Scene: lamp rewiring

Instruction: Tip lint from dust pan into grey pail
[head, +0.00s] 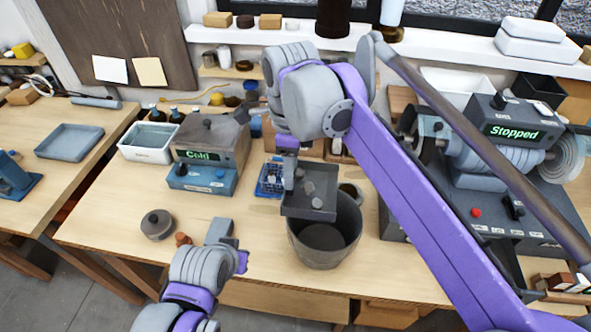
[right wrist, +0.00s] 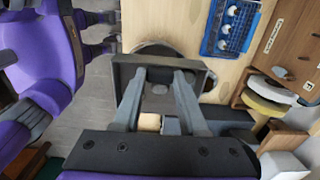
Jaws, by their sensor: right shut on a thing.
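The dark dust pan (head: 296,211) is held by my right gripper (head: 289,172) over the grey pail (head: 312,257). The pan looks about level, with grey lint lumps (head: 308,188) in it. In the right wrist view the pan (right wrist: 207,77) lies beyond the fingers of my right gripper (right wrist: 161,80), with lint inside. The pan hides part of the pail's mouth; the pail stands on the wooden table. My left gripper (head: 222,232) is low at the table's front, left of the pail, apart from it; its jaws are unclear.
A blue basket (head: 270,180) stands just behind the pan. A grey box reading "Cold" (head: 208,150) and a white tub (head: 147,143) stand back left. A round grey object (head: 157,224) lies front left. A machine reading "Stopped" (head: 510,130) fills the right side.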

